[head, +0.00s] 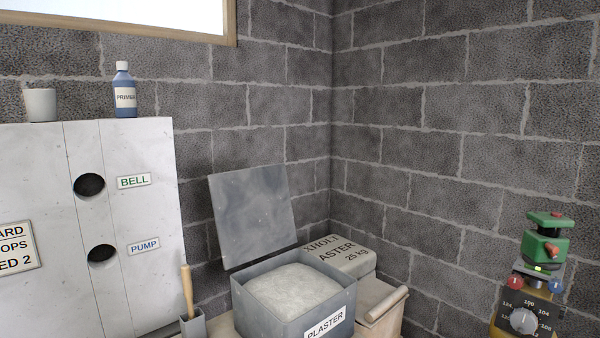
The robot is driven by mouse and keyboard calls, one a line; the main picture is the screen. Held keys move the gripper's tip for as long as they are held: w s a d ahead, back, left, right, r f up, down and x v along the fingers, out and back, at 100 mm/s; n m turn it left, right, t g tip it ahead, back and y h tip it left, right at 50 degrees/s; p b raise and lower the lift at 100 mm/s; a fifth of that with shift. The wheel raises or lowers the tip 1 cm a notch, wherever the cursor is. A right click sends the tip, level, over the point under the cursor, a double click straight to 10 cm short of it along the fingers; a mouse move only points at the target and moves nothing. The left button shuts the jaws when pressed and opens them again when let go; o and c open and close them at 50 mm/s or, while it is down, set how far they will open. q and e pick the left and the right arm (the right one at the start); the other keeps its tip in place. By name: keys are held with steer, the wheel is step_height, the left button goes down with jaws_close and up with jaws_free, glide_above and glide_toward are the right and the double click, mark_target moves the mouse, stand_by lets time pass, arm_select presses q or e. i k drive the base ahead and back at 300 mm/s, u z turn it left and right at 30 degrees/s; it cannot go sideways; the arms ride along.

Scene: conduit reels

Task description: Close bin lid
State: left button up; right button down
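The grey plaster bin (265,314) stands at the bottom centre of the head view, with a white "PLASTER" label on its front. It is filled with pale powder (292,288). Its flat grey lid (253,213) stands open, raised at the back left of the bin and leaning slightly back near the block wall. Neither of my grippers is in view.
A wooden-handled tool (187,290) stands in a grey holder to the left. A white cabinet (140,215) fills the left, carrying a cup (41,104) and primer bottle (124,92). Green-and-yellow equipment (528,318) stands right.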

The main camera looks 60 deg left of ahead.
mark_target(252, 209)
steer(key=z, duration=0.05)
steer(key=i, duration=1.65)
steer(key=u, duration=3.65)
steer(key=i, duration=0.45)
steer(key=u, duration=0.1)
